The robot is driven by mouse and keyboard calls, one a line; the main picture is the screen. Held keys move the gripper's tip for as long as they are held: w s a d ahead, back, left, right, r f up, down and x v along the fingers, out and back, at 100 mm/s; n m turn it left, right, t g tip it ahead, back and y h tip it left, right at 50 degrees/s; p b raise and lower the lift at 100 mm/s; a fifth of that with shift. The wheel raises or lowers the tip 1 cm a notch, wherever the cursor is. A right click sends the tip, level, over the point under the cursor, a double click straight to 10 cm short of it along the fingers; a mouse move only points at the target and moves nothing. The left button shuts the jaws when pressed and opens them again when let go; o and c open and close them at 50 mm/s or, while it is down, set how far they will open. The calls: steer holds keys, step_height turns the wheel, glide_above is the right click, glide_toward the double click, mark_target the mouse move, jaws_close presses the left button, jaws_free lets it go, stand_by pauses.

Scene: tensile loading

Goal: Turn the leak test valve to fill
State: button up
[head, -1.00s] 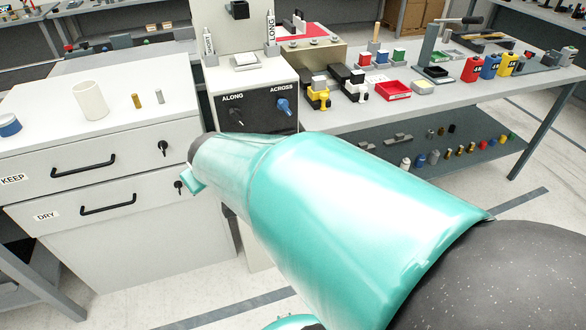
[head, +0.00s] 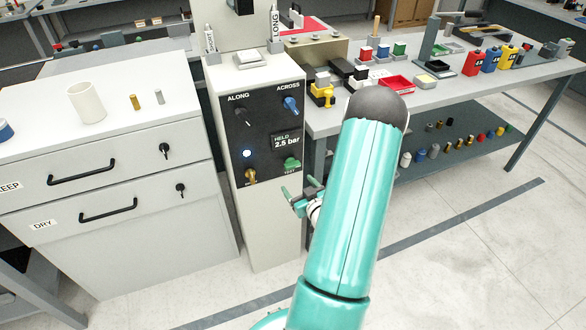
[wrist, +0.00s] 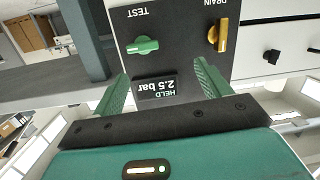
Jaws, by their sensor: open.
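The green valve knob (head: 292,164) is on the black panel of a pale cabinet, with the label TEST below it in the head view. It also shows in the wrist view (wrist: 142,46), where the picture is upside down and the knob lies sideways. My gripper (head: 298,188) is open and empty, just in front of the panel and slightly below the knob. In the wrist view its fingers (wrist: 161,72) are spread on either side of the display, with the green knob ahead of the tips, apart from them. The display (wrist: 158,88) reads HELD 2.5 bar.
A brass DRAIN knob (wrist: 217,36) sits beside the green one. A black ALONG knob (head: 242,116), a blue ACROSS knob (head: 291,104) and a lit round light (head: 247,153) share the panel. Drawers (head: 100,170) stand left; a loaded bench (head: 440,100) stands right.

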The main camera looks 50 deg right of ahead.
steer(key=m+t+h, duration=0.1)
steer(key=m+h, duration=0.1)
glide_toward(294, 167)
steer(key=x, duration=0.9)
steer(key=shift+w+f, duration=0.1)
steer(key=shift+w, duration=0.15)
steer(key=shift+c, duration=0.5)
steer(key=c, duration=0.9)
